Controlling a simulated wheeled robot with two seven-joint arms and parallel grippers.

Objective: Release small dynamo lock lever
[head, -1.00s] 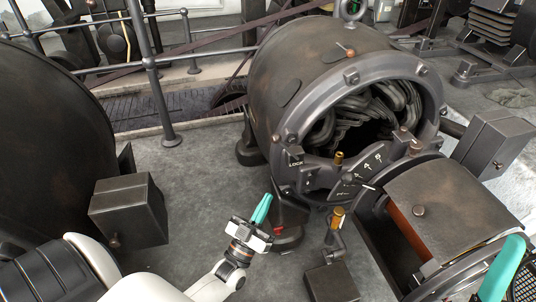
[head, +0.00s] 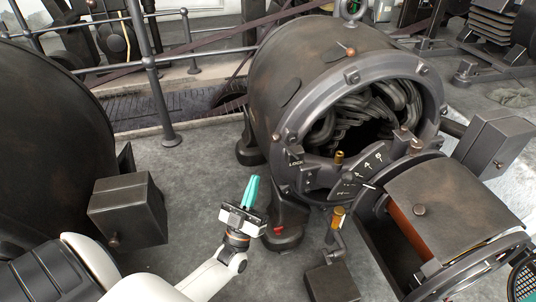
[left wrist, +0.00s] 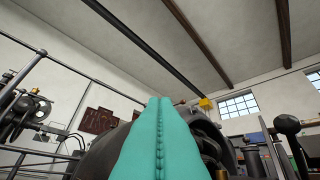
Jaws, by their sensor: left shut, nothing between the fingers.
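The small dynamo (head: 300,75) stands at centre with its round open end facing right. A dark sector plate with white markings (head: 368,166) sits at its lower rim, with a LOCK label at its left end. A brass-knobbed lever (head: 338,158) stands at this plate. A second brass-knobbed lever (head: 337,217) rises from a dark box below. I cannot tell which one is the lock lever. My left gripper (head: 252,182) is shut and empty, teal fingers pointing up, left of the dynamo's foot and apart from both levers. In the left wrist view its fingers (left wrist: 160,104) meet. My right gripper (head: 530,296) shows only as a teal sliver.
A large dark rounded casing (head: 45,130) and a grey box (head: 128,210) stand at left. A railing (head: 158,95) runs behind. A red part (head: 279,231) lies at the dynamo's foot. An opened cover (head: 455,195) is at right. Bare floor (head: 195,185) lies left of the dynamo.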

